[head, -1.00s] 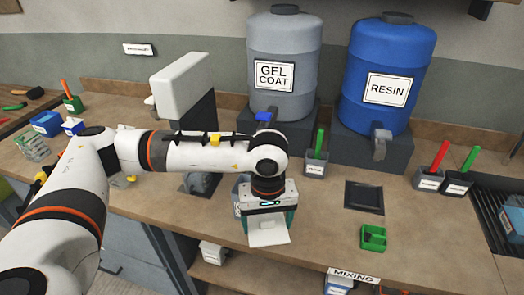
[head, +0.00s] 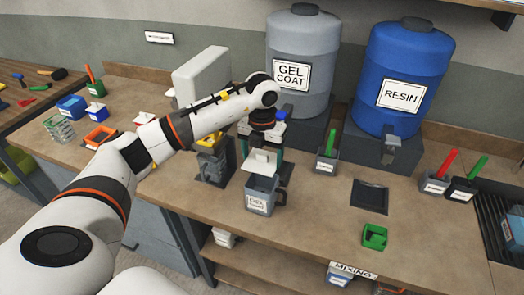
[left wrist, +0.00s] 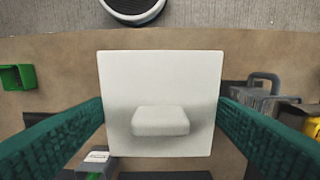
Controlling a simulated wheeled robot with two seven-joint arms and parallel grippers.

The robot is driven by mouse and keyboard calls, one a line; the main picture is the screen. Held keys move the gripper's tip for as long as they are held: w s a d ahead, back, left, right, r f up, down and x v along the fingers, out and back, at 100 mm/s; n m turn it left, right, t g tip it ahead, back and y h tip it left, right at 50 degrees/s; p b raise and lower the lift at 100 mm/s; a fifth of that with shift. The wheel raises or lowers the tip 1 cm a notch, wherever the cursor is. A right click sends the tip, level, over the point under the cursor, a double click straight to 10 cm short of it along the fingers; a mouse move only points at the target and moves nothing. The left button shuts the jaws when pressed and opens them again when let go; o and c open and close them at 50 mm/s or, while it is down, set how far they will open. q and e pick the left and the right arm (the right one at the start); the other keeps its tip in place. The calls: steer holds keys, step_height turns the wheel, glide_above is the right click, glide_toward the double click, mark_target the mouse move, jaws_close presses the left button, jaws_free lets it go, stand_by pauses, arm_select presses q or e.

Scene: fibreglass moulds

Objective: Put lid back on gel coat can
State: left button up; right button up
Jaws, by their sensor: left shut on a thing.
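The lid (head: 262,162) is a white square plate with a block-shaped knob. It also shows in the left wrist view (left wrist: 160,75), spanning the space between two teal fingers. My left gripper (head: 263,150) is shut on the lid and holds it near the back of the can in the head view. The gel coat can (head: 259,198) is a grey, labelled container with a handle, standing on the bench. In the left wrist view a grey handled container (left wrist: 258,97) shows to the right of the lid, partly hidden by a finger. My right gripper is not in view.
The gel coat tank (head: 301,40) and the blue resin tank (head: 405,60) stand behind. A green-handled tool cup (head: 326,162) is right of the can. A yellow and black device (head: 212,162) is to its left. Bare bench (head: 315,210) lies right of the can.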

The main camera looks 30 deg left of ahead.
mark_target(262, 161)
arm_select(q)
steer(key=shift+f+b, duration=1.1)
steer(key=shift+f, duration=0.6)
steer(key=shift+f+b, duration=1.1)
steer(key=shift+f, duration=0.45)
steer(key=shift+f, duration=0.1)
steer(key=o, duration=1)
